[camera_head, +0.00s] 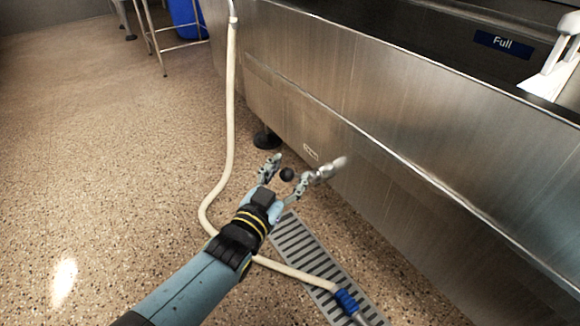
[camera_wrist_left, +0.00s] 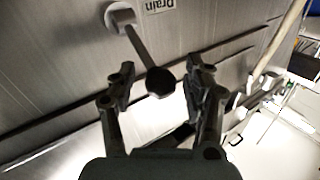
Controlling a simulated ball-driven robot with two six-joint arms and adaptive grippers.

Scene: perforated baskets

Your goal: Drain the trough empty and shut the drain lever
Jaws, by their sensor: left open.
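The steel trough (camera_head: 380,120) runs along the right side of the head view, with a blue "Full" sign (camera_head: 502,43) on its inner wall. I cannot tell the water level inside. The drain lever's black ball knob (camera_head: 287,174) shows between the fingers of my open left gripper (camera_head: 297,168). In the left wrist view, the lever rod (camera_wrist_left: 138,45) runs from a square mount on the trough wall to the knob (camera_wrist_left: 160,82). The knob lies between the open left fingers (camera_wrist_left: 161,66), with no grip on it visible. A "Drain" label (camera_wrist_left: 161,4) sits beside the mount. My right gripper is not seen.
A floor drain grate (camera_head: 310,255) lies below my left gripper. A cream hose (camera_head: 230,120) runs down and across the floor beneath my left arm to a blue coupling (camera_head: 346,300). A blue bin (camera_head: 186,18) and metal stand are at the back. Floor at left is clear.

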